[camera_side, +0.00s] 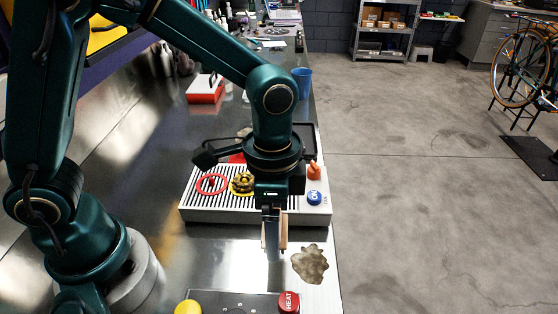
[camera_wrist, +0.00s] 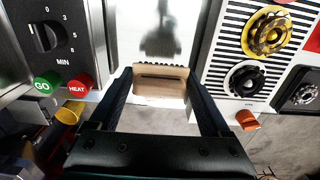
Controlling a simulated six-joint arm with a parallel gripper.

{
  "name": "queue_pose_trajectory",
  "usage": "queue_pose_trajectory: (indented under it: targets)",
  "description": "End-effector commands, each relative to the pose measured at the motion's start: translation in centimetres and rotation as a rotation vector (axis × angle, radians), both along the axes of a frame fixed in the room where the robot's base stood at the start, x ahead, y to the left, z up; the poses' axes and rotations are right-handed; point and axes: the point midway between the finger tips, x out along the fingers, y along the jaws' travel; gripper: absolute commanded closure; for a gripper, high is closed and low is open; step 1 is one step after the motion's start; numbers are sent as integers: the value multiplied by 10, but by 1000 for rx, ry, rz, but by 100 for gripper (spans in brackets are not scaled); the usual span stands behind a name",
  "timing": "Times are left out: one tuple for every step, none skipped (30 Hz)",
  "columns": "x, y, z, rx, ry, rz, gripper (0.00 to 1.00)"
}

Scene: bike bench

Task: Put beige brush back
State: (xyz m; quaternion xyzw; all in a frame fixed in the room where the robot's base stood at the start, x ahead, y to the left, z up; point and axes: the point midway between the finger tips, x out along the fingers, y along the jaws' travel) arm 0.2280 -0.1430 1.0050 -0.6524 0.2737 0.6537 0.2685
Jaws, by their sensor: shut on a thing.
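My gripper (camera_side: 273,245) points down at the bench, in front of the white slatted unit and left of a brown patch. In the wrist view my gripper (camera_wrist: 160,82) has its two dark fingers closed on the sides of the beige brush (camera_wrist: 160,90). The brush is a pale block with a dark slot and a row of dark bristles along its far edge. In the side view only a thin strip of the brush (camera_side: 284,236) shows beside the fingers. I cannot tell whether it touches the bench.
The white slatted unit (camera_side: 211,214) carries a red ring, a yellow wheel, a blue button and an orange knob. A control box with a red HEAT button (camera_side: 289,301) stands at the near edge. A brown patch (camera_side: 310,263) lies between them. A red box (camera_side: 205,93) stands farther back.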

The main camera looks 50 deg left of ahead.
Motion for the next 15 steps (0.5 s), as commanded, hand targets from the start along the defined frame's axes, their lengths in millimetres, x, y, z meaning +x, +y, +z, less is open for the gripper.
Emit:
queue_pose_trajectory:
  targets:
    - [-1,-8,-5,1,2,-5,82]
    - [-1,-11,-6,1,1,-3,82]
    - [-1,-14,-8,0,0,-3,82]
    - [-1,-15,-9,0,0,-1,82]
    - [-1,-16,-10,0,0,0,82]
    - [-1,-17,-12,1,1,1,82]
    - [-1,-17,-14,1,2,1,82]
    - [-1,-17,-18,1,2,2,82]
    - [-2,-17,-24,2,4,2,82]
    - [-2,-17,-29,3,4,2,82]
    - [-2,-17,-33,3,4,2,82]
    - [-2,-17,-39,3,4,2,82]
    - [-1,-17,-43,2,4,2,82]
    - [-1,-17,-45,2,2,2,82]
    - [-1,-17,-49,2,2,2,82]
